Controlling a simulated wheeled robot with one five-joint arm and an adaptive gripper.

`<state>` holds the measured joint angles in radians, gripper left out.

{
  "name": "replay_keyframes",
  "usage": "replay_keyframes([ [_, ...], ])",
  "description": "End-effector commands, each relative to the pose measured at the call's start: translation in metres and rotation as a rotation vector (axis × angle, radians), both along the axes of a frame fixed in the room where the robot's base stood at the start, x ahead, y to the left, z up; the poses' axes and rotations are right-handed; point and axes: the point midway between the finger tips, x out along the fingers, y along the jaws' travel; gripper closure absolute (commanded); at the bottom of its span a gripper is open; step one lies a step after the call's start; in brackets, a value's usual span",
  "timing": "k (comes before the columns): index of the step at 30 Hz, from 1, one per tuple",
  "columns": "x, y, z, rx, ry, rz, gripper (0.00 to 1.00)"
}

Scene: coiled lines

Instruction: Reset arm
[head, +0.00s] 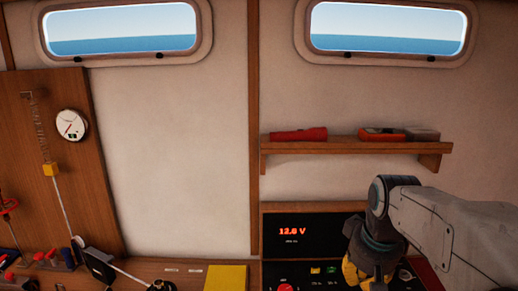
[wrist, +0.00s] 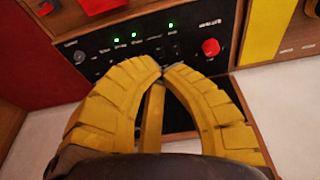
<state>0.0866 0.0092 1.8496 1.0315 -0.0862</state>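My gripper (head: 362,272) is low at the right in the head view, with my grey arm reaching in from the right edge. It hangs in front of the black control panel (head: 310,270). In the wrist view its yellow fingers (wrist: 163,70) come together at the tips, with nothing seen between them. The panel (wrist: 130,55) lies beyond the tips, with several green lights and a red knob (wrist: 211,47). I cannot tell whether the tips touch the panel.
A display (head: 295,232) reads 12.6 V above the panel. A shelf (head: 350,147) holds a red flashlight (head: 298,134) and an orange-and-dark device (head: 382,134). A yellow item (head: 227,277) lies left of the panel. A wooden board (head: 45,130) with a dial and tools stands left. The middle wall is bare.

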Motion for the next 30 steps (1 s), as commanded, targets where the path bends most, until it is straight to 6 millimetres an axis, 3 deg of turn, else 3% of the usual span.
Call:
replay_keyframes([
  [1, -0.019, 0.005, 0.002, 0.0, -0.018, 0.003, 1.0],
  [6, -0.075, 0.017, 0.0, 0.004, -0.067, 0.005, 1.0],
  [15, -0.151, 0.028, -0.024, 0.014, -0.134, 0.007, 1.0],
  [22, -0.177, 0.031, -0.04, 0.019, -0.159, 0.007, 1.0],
  [30, -0.18, 0.031, -0.042, 0.02, -0.161, 0.007, 1.0],
])
